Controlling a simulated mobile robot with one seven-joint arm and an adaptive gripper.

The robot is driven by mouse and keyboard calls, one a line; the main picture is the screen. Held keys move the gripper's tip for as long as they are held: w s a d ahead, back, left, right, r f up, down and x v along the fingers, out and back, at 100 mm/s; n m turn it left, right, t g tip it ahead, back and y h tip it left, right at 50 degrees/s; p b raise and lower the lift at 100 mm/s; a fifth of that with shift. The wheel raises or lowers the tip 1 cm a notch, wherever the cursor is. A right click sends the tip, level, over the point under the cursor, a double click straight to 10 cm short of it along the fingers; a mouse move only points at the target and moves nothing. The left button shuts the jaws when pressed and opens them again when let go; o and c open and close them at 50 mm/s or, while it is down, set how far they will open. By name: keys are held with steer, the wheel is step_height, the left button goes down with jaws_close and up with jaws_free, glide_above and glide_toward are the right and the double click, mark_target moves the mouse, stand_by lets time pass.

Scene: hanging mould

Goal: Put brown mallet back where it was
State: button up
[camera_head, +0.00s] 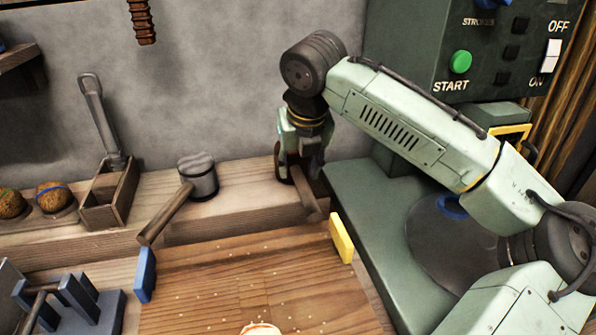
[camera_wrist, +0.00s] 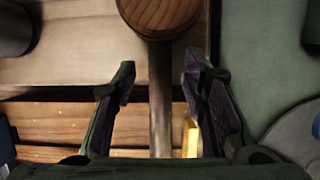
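The brown mallet (camera_head: 307,200) is at the right end of the raised wooden ledge, its handle pointing toward the front. Its dark head is partly hidden by my gripper (camera_head: 301,160) in the head view. In the wrist view, the mallet's round wooden head (camera_wrist: 160,14) is at the top edge and its handle runs down the middle. My gripper (camera_wrist: 160,78) is open there, with one finger on each side of the handle. Gaps show between the fingers and the handle. I cannot tell how high the fingers are relative to it.
A grey-headed mallet (camera_head: 199,178) stands left on the ledge (camera_head: 225,222). Further left are a wooden box (camera_head: 106,203) with a tool and two round brown objects. A green machine (camera_head: 460,45) stands right. A wooden board (camera_head: 230,275) with blue and yellow blocks lies in front.

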mark_target(303, 185)
steer(key=v, duration=0.9)
steer(key=shift+r, duration=0.25)
steer(key=shift+o, duration=0.5)
steer(key=shift+s, duration=0.1)
stand_by(0.3)
